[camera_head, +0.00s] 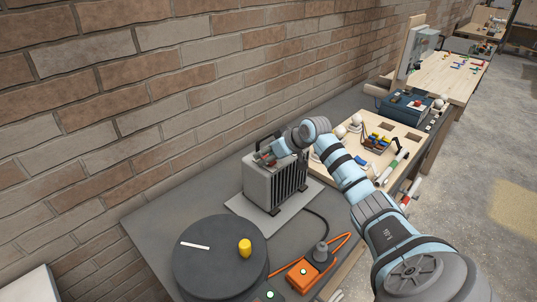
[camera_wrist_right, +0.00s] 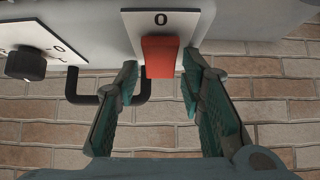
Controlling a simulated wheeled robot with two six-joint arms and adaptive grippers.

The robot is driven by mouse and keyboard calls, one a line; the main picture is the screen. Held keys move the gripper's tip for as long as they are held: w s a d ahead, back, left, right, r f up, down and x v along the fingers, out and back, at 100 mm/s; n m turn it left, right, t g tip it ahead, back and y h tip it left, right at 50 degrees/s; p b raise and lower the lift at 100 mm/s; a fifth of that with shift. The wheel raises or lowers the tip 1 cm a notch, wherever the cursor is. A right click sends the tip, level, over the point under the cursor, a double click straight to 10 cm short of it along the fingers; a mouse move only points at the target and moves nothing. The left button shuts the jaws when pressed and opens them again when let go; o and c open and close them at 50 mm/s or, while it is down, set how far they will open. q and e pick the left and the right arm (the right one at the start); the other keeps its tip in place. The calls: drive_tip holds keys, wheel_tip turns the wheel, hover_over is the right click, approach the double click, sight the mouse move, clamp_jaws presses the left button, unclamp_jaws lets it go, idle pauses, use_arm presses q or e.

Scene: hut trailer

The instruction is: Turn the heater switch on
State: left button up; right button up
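The heater (camera_head: 257,186), a light grey box with dark fins, stands on a pale board on the bench in the head view. Its red switch (camera_wrist_right: 161,57) shows close up in the right wrist view, on a white plate (camera_wrist_right: 138,22) marked 0. My right gripper (camera_head: 266,158) is at the top of the heater. In the right wrist view its fingers (camera_wrist_right: 160,66) are open, one on each side of the switch, with nothing visibly gripped. I cannot tell whether a fingertip touches the switch. My left gripper is not in view.
A black knob (camera_wrist_right: 25,64) on another plate is left of the switch. A black round turntable (camera_head: 212,270) with a yellow knob stands in front of the heater, near an orange box (camera_head: 304,276). A wooden board with parts (camera_head: 327,150) lies right. A brick wall (camera_head: 150,90) is behind.

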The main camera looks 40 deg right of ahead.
sight(275, 168)
clamp_jaws()
drive_tip(key=shift+w+r+g, duration=0.2)
drive_tip(key=shift+w+g, duration=0.15)
drive_tip(key=shift+g, duration=0.65)
drive_tip(key=g, duration=0.3)
drive_tip(key=shift+w+a+f+h, duration=0.1)
drive_tip(key=shift+w+f+h, duration=0.1)
drive_tip(key=shift+w+h, duration=0.1)
drive_tip(key=shift+s, duration=0.1)
drive_tip(key=shift+o, duration=2)
unclamp_jaws()
drive_tip(key=v, duration=1.2)
